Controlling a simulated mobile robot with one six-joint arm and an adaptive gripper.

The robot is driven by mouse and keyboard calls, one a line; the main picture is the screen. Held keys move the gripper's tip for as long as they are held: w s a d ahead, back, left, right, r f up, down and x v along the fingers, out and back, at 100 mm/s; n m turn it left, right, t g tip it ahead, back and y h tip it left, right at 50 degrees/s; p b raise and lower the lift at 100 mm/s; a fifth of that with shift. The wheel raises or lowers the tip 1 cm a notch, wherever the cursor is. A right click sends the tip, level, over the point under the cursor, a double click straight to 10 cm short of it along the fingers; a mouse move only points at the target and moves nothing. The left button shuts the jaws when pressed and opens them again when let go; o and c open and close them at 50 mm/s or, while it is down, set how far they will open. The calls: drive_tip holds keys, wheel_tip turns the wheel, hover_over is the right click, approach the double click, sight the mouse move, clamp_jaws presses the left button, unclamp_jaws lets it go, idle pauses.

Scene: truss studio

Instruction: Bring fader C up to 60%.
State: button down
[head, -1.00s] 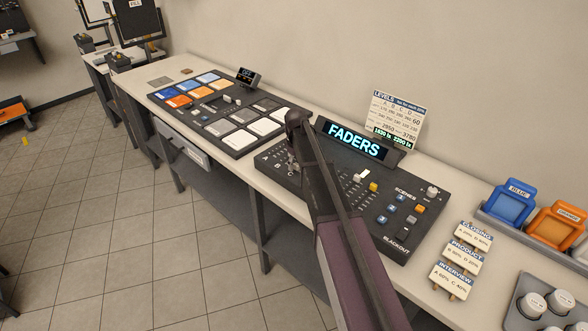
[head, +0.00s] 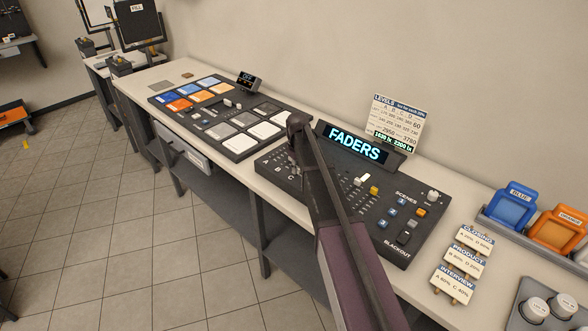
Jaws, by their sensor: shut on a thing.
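The black fader desk (head: 271,164) lies on the bench, with a lit FADERS display (head: 354,143) along its back edge. My gripper (head: 293,166) is small and dark in this view, pointing down over the left part of the desk. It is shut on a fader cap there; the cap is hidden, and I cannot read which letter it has. My arm crosses the desk and covers much of the fader rows. A white cap (head: 362,178) and a yellow cap (head: 374,190) show right of the arm. Fader C's height cannot be read.
A LEVELS card (head: 398,122) stands behind the desk. SCENES buttons and a BLACKOUT switch (head: 405,237) are at its right. A pad board (head: 232,143) lies to the left. Scene cards (head: 465,262), filter frames (head: 512,204) and white-topped cylinders (head: 535,309) are at the right.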

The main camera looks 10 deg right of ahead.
drive_tip(key=w+d, duration=0.1)
drive_tip(key=d, duration=0.1)
drive_tip(key=w+d, duration=0.1)
drive_tip(key=d, duration=0.1)
drive_tip(key=shift+w, duration=0.4)
drive_tip(key=shift+a, duration=0.1)
drive_tip(key=c, duration=0.6)
unclamp_jaws()
